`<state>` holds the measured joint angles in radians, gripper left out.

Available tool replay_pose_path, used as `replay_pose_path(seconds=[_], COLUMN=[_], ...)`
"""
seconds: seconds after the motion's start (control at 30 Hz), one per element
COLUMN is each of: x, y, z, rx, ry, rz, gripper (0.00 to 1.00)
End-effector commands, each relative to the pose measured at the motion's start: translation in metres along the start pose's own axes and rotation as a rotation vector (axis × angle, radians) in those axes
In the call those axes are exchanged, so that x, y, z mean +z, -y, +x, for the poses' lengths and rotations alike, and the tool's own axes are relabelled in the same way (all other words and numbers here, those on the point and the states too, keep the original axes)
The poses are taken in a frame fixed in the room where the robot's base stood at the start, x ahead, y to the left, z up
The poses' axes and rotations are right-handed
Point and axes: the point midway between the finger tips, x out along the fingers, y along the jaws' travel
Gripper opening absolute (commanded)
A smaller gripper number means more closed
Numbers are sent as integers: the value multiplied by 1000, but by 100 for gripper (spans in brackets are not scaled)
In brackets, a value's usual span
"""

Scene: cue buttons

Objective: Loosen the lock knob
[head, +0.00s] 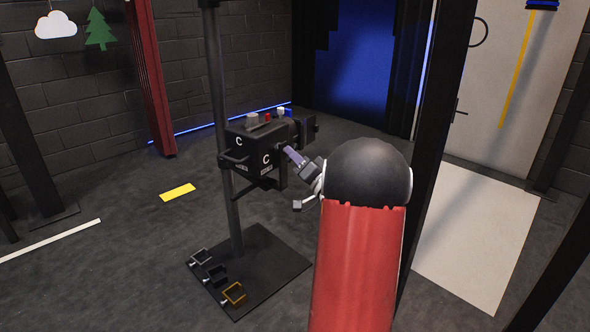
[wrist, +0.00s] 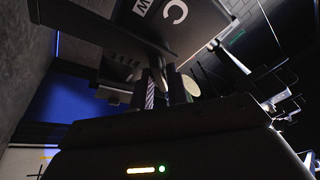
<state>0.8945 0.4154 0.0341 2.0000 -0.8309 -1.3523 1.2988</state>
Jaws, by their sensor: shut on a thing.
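A black box-shaped lamp housing (head: 255,153) marked with white C letters is mounted on an upright pole. It also shows at the top of the wrist view (wrist: 180,28). My gripper (head: 289,153) reaches its right side from the right, below the top. In the wrist view my two fingers (wrist: 163,88) stand close together under the housing, shut on a small dark part, apparently the lock knob, which they mostly hide. A pale round disc (wrist: 191,86) shows just right of the fingers; I cannot tell whether it belongs to the knob.
A dark upright post (head: 437,130) rises close right of my arm.

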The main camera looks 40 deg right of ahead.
Motion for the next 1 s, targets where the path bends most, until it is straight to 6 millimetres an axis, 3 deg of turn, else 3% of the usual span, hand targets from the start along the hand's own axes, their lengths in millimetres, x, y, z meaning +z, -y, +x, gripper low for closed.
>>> replay_pose_path(seconds=[1.0], x=[-2], y=[-6], z=[1], rx=[-351], ry=[3], rz=[-847], gripper=[0])
